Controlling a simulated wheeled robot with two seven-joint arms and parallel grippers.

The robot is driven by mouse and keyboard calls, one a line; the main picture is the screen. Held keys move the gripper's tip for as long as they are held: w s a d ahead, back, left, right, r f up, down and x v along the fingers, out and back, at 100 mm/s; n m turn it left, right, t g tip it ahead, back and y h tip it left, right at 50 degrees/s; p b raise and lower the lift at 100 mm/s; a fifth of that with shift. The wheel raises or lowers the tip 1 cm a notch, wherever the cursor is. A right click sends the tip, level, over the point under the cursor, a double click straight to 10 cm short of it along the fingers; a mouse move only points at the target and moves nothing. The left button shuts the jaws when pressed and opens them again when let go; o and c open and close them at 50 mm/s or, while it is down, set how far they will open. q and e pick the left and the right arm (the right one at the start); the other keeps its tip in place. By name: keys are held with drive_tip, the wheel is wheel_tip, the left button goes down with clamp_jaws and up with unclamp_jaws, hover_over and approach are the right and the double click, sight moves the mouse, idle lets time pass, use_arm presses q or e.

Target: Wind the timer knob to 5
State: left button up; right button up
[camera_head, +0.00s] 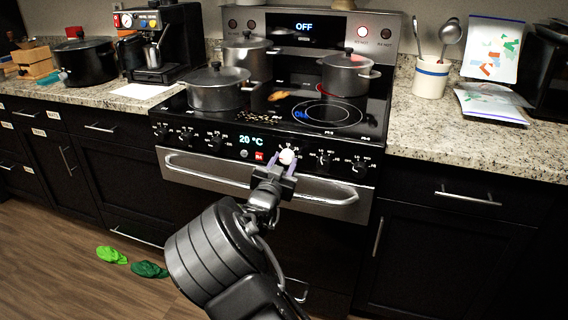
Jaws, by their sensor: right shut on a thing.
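The timer knob (287,156) is a small pale round knob on the front control panel of the stove, right of the green "20 °C" display. My right gripper (284,162) reaches up to the panel and is shut on the knob, with a finger on each side of it. The knob's pointer and most of its scale are too small or hidden to read. My left gripper is not in view.
The stove (262,105) carries several steel pots, one over a red-glowing burner at the right rear. The oven handle (325,192) sticks out just below my gripper. Other black knobs flank the timer knob. Green slippers (150,269) lie on the floor.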

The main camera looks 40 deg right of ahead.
clamp_jaws()
drive_tip(key=m+b, duration=0.4)
drive_tip(key=m, duration=0.1)
drive_tip(key=shift+f+b, duration=0.25)
drive_tip(key=shift+b, duration=0.05)
drive_tip(key=m+b, duration=0.2)
drive_tip(key=shift+w+m+b, duration=0.1)
drive_tip(key=shift+m+b, duration=0.25)
drive_tip(key=shift+m, duration=0.05)
drive_tip(key=shift+a+r+m+h+b, duration=0.1)
drive_tip(key=shift+r+m+h+b, duration=0.2)
drive_tip(key=shift+m+b, duration=0.25)
drive_tip(key=o, duration=0.8)
unclamp_jaws()
